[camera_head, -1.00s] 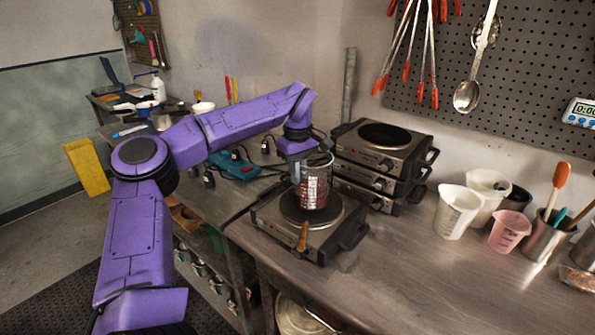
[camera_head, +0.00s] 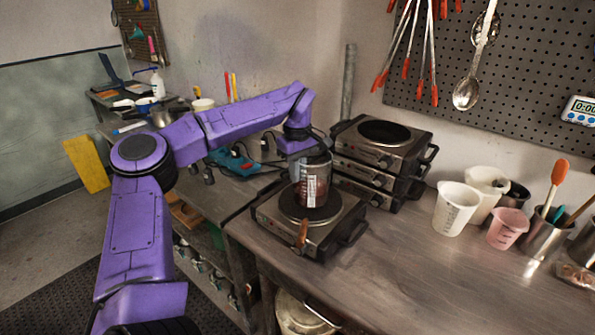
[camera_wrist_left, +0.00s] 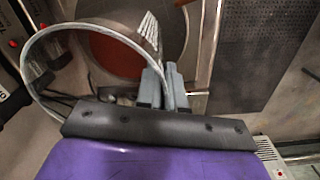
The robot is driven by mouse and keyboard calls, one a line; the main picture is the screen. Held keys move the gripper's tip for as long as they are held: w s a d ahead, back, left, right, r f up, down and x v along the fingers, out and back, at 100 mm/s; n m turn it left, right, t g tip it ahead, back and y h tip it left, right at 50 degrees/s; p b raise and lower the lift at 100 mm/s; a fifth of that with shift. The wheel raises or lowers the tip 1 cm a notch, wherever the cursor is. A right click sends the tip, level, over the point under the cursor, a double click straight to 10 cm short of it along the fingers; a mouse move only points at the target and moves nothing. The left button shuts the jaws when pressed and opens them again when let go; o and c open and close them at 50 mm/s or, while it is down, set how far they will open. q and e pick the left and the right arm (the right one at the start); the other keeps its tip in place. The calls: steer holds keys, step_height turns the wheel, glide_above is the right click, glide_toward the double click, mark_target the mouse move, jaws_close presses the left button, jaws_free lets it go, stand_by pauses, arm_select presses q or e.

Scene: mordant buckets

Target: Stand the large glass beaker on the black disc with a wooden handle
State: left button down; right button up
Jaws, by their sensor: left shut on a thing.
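The large glass beaker (camera_head: 313,187) is upright over the black disc (camera_head: 292,209), whose wooden handle (camera_head: 302,235) points toward the front. The disc lies on the front hot plate (camera_head: 325,235). The beaker's base appears at or just above the disc; I cannot tell whether they touch. My left gripper (camera_head: 308,158) is at the beaker's rim, shut on its wall. In the left wrist view the fingers (camera_wrist_left: 160,85) pinch the wall beside white markings, and the curved rim (camera_wrist_left: 60,35) and reddish-brown contents (camera_wrist_left: 115,55) show. My right gripper is not in view.
Stacked hot plates (camera_head: 384,148) stand close behind the beaker. White plastic beakers (camera_head: 455,209), a pink cup (camera_head: 507,229) and a utensil pot (camera_head: 544,235) stand at the right. The bench between is clear. Tongs and spoons hang on the pegboard (camera_head: 520,90).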

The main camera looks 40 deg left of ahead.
arm_select(q)
steer(key=shift+f, duration=0.1)
stand_by(0.4)
steer(key=c, duration=1.2)
jaws_free()
step_height(320, 180, up, 11)
steer(key=shift+f, duration=0.2)
